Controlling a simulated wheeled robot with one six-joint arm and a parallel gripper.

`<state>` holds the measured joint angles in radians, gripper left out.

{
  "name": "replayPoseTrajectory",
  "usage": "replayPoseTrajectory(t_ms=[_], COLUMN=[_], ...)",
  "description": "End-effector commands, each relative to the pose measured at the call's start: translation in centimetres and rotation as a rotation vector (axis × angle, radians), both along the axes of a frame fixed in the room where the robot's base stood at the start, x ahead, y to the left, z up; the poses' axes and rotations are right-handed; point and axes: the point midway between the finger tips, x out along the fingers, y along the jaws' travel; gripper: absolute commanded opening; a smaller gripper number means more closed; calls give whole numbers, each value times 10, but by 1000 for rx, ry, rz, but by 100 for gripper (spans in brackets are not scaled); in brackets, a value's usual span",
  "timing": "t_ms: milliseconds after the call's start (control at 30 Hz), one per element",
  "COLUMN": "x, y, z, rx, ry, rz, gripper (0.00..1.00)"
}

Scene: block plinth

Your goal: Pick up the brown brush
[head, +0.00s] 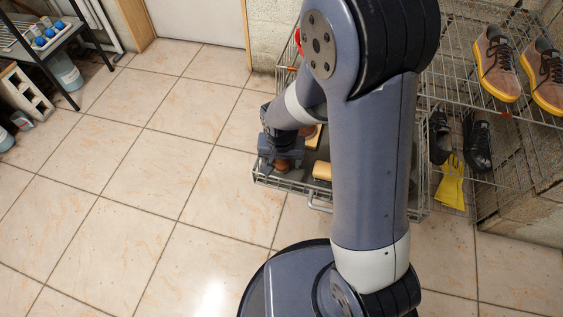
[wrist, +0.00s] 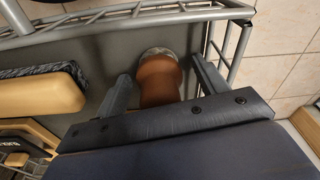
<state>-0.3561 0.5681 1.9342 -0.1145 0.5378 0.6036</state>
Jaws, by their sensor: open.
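The brown brush (wrist: 159,80) appears in the wrist view as a rounded brown body with a pale grey far end. It is in a wire basket with a grey floor, close to the basket's corner. In the head view only a bit of brown (head: 282,167) shows below my gripper (head: 279,155). In the wrist view my gripper (wrist: 160,72) is open, with one finger on each side of the brush. A gap shows on the right; the left finger is very near it. The brush's near end is hidden behind the gripper's palm.
A tan block-like brush with dark bristles (wrist: 42,96) lies left of the brown one. The wire basket's rim (wrist: 122,17) runs close past the fingers. The tiled floor at left is clear.

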Motion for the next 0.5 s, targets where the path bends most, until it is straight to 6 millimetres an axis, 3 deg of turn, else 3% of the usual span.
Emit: replayPoseTrajectory(t_ms=[133, 500], x=[0, 0], y=[0, 0], z=[1, 1], rx=[1, 1], ry=[-1, -1], rz=[0, 0], gripper=[68, 38])
